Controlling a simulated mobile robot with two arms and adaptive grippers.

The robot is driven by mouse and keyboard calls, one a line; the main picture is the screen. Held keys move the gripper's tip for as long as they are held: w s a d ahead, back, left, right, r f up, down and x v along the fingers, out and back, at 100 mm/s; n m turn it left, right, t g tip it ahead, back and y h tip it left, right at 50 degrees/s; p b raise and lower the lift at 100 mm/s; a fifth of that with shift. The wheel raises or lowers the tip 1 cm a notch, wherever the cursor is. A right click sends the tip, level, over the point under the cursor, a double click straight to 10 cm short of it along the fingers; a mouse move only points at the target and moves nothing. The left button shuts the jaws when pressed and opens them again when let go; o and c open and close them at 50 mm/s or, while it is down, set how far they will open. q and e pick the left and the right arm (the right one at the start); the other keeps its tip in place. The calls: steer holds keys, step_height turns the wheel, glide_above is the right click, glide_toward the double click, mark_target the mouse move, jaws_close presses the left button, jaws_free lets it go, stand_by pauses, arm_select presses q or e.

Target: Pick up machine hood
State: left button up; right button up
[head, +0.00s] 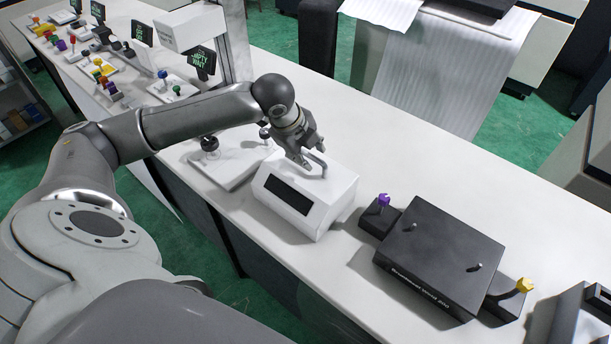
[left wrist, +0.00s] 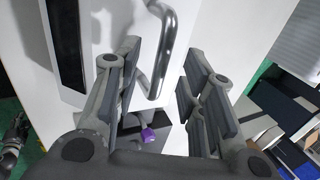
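The machine hood (head: 318,197) is a white box with a dark window in its sloped front and a metal handle on top. It sits on the white counter. My left gripper (head: 310,160) is at the handle, above the hood. In the left wrist view, the fingers of my left gripper (left wrist: 160,85) are spread apart. The curved shiny handle (left wrist: 168,35) shows between and beyond them, with a gap on each side. Part of the handle is hidden by the gripper in the head view.
A black machine (head: 440,252) with a purple knob (head: 383,200) and a yellow knob (head: 524,285) stands right of the hood. A white base with a dark knob (head: 210,144) is to its left. Several small coloured parts line the far-left counter. A grey post (head: 235,45) rises behind.

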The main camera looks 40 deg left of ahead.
mark_target(310, 155)
arm_select(q)
steer(key=x, duration=0.3)
steer(key=shift+w+f, duration=0.1)
steer(key=c, duration=0.5)
jaws_close()
arm_select(e)
steer(key=shift+w+a+r, duration=0.3)
steer(key=shift+w+r, duration=0.05)
steer(key=shift+w, duration=0.2)
